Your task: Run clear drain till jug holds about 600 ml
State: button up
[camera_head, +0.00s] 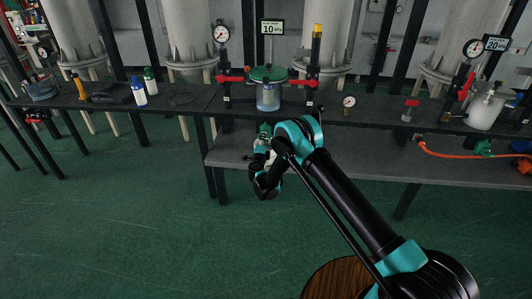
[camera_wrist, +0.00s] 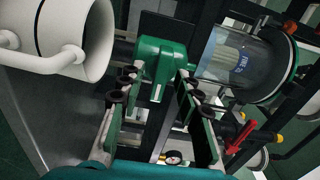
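A clear vessel (camera_head: 268,102) with a green lid and blue label stands on the bench in the head view; it also shows at the right of the wrist view (camera_wrist: 222,58). Below it is a green drain valve (camera_head: 265,130), seen close in the wrist view (camera_wrist: 160,58) with a short green lever. A white jug (camera_wrist: 85,35) with a handle is at the left of the wrist view, on the drain's outlet side. My gripper (camera_wrist: 158,80) is open, its fingers either side of the lever, with gaps visible. Any flow and the jug's level are hidden.
Red-handled valves (camera_head: 231,79) and pipes flank the vessel. A pressure gauge (camera_head: 348,101) stands to its right. A lower shelf (camera_head: 365,165) runs under the bench. An orange hose (camera_head: 455,155) lies on the right. Bottles (camera_head: 138,90) stand on the left.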

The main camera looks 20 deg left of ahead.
jog(key=v, duration=0.7)
dwell(0.5)
